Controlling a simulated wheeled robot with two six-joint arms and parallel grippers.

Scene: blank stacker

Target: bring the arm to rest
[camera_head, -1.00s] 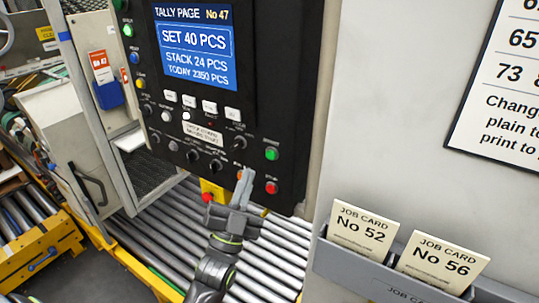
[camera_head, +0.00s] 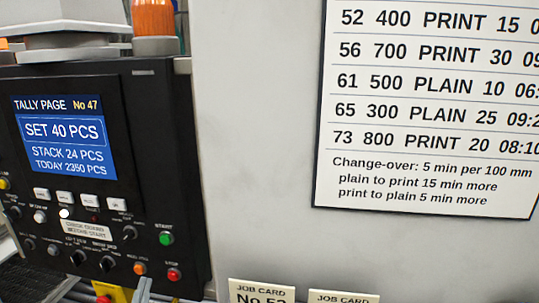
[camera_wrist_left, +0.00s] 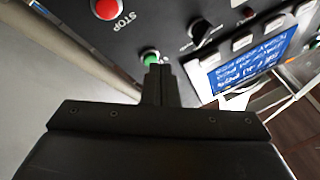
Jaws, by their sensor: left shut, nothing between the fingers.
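My left gripper (camera_head: 143,291) shows only as a grey fingertip at the bottom edge of the head view, just below the lower right of the black control panel (camera_head: 155,170). In the left wrist view its two fingers (camera_wrist_left: 161,84) are shut together with nothing between them. The tips appear in front of the panel, near the green START button (camera_wrist_left: 149,58) in that picture; I cannot tell whether they touch anything. The red STOP button (camera_wrist_left: 107,8) is at the top left there. The rest of the left arm is out of the head view. My right gripper is not in view.
The panel's blue screen (camera_head: 65,137) reads SET 40 PCS. A plain grey wall (camera_head: 255,150) stands to the right with a printed schedule (camera_head: 430,120). Job cards (camera_head: 262,291) stick up at the bottom. An orange lamp (camera_head: 153,18) is above the panel.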

